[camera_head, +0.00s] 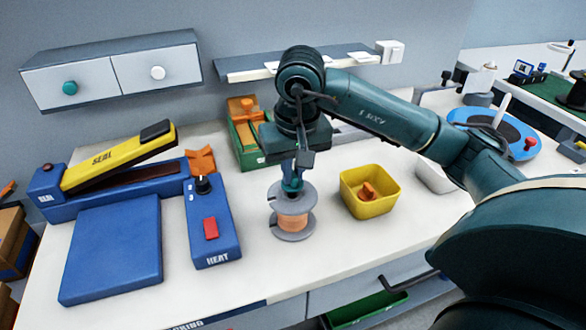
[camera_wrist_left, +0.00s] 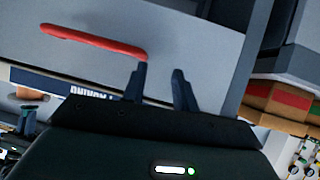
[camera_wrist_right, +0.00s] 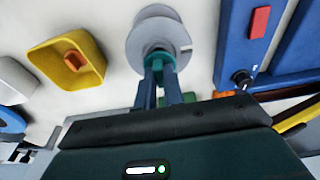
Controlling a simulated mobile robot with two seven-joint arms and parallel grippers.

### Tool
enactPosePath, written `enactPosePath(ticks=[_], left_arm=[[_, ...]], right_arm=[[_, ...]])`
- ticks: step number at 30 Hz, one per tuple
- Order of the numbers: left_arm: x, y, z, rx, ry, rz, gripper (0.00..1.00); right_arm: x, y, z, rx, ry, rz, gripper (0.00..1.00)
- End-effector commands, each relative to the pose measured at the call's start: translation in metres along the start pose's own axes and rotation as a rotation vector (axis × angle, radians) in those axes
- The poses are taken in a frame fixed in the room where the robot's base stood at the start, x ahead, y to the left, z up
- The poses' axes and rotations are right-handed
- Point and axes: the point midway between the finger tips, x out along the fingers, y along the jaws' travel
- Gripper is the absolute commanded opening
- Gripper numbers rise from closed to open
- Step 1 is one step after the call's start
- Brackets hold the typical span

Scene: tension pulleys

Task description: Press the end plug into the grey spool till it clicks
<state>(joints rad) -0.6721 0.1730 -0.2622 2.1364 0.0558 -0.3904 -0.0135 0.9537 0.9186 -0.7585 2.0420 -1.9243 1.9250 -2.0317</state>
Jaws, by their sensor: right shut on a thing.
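The grey spool (camera_head: 293,222) stands upright on the white bench, with an orange winding between its two grey discs. It also shows in the right wrist view (camera_wrist_right: 142,48). My right gripper (camera_head: 293,176) points down over the spool and is shut on a teal end plug (camera_head: 291,187). The plug (camera_wrist_right: 160,61) is at the middle of the spool's upper disc; I cannot tell how deep it sits. My left gripper (camera_wrist_left: 158,72) is open and empty in the left wrist view, before a grey drawer front with a red handle (camera_wrist_left: 95,42).
A yellow bin (camera_head: 370,203) with an orange piece stands right of the spool. A blue HEAT box (camera_head: 213,245) and a blue-and-yellow sealer (camera_head: 110,160) stand left. A green bin (camera_head: 243,150) is behind. Bare bench lies in front of the spool.

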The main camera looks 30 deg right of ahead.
Motion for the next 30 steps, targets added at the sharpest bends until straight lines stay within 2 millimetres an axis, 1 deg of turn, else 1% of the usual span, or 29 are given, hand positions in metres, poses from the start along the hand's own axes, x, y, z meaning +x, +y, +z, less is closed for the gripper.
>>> enactPosePath(ticks=[4, 30], left_arm=[[0.0025, -0.0004, 0.005, 0.0, -0.002, 0.0, 0.29], [0.0038, -0.0006, 0.0105, 0.01, -0.006, 0.005, 0.29]], right_arm=[[0.0029, 0.0001, 0.0007, 0.0, 0.001, 0.0, 0.0], [0.0021, 0.0002, 0.0007, 0.0, -0.001, 0.0, 0.0]])
